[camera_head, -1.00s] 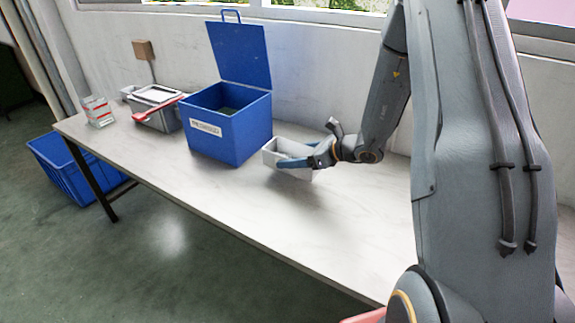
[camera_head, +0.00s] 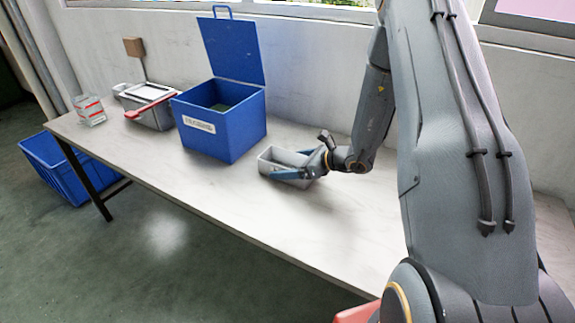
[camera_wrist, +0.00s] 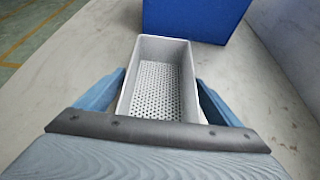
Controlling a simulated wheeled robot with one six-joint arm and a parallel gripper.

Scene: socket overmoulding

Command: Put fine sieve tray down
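The fine sieve tray (camera_head: 268,166) is a light grey, open rectangular tray on or just above the table, in front of the blue box's right side. In the wrist view the tray (camera_wrist: 189,85) shows a perforated bottom and looks empty. My gripper (camera_head: 301,160) reaches over its right part. In the wrist view the two blue fingers of my gripper (camera_wrist: 160,88) lie along the tray's two long sides, with their tips against the walls. The tray's near end is hidden behind the gripper body. Whether its underside touches the table cannot be told.
A blue box (camera_head: 233,133) with its lid raised stands behind the tray. A grey container with a red handle (camera_head: 152,104) and a small red-and-white box (camera_head: 89,110) are farther left. A blue crate (camera_head: 57,172) is on the floor. The table (camera_head: 215,185) is clear in front.

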